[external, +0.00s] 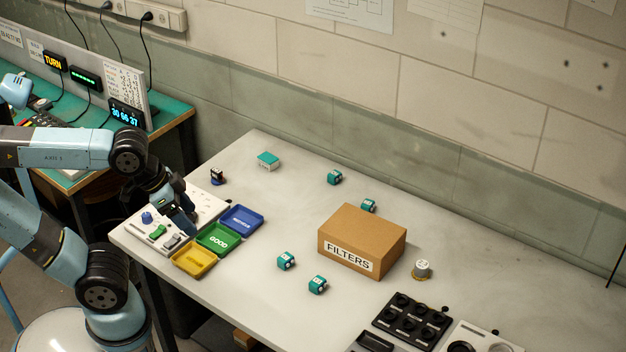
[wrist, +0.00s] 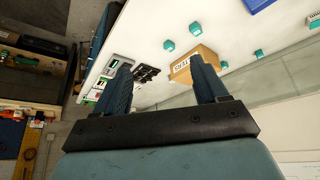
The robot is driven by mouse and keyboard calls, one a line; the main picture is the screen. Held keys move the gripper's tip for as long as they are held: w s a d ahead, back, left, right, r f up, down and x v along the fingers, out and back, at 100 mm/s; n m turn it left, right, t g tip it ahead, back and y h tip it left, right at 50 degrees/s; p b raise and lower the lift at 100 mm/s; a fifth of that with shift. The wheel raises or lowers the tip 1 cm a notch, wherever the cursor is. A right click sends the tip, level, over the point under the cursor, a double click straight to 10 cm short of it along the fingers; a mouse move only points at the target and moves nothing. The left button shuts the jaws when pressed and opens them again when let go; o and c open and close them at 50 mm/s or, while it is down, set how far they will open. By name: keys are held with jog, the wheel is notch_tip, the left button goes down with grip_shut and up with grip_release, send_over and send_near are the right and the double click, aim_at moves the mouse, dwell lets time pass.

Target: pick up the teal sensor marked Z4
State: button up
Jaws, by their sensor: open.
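Several teal sensors stand on the pale bench in the external view: one at the back left (external: 268,160), one at the back middle (external: 334,177), one partly hidden behind the box (external: 368,205), and two in front of the box (external: 286,261) (external: 317,284). Their markings are too small to read, so I cannot tell which is Z4. Teal sensors also show in the wrist view, including two beside the box (wrist: 168,45) (wrist: 195,28). My gripper (external: 189,226) is open and empty above the left end of the bench, near the trays and apart from the sensors. Its two fingers frame the wrist view (wrist: 160,65).
A FILTERS box (external: 378,235) stands mid-bench, with a small round can (external: 422,269) to its right. Blue (external: 241,218), green (external: 219,238) and yellow (external: 194,260) trays lie left. A black socket block (external: 411,320) is at front right.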

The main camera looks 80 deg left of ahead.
jog(key=w+a+r+n+g, duration=0.1)
jog(key=w+a+r+n, duration=0.1)
jog(key=w+n, duration=0.35)
jog(key=w+a+r+n, duration=0.2)
jog(key=w, duration=0.6)
jog(key=n+g+h, duration=0.1)
jog(key=n+h, duration=0.2)
jog(key=n, duration=1.7)
send_over(366, 202)
jog(key=s+a, duration=0.1)
jog(key=f, duration=2.7)
jog(key=shift+s+a+f, duration=0.1)
jog(key=shift+s+f, duration=0.1)
jog(key=shift+f, duration=0.15)
jog(key=shift+x, duration=2.6)
jog(key=shift+s+a, duration=0.15)
jog(key=shift+s, duration=0.05)
jog(key=c, duration=1.1)
jog(key=shift+c, duration=0.2)
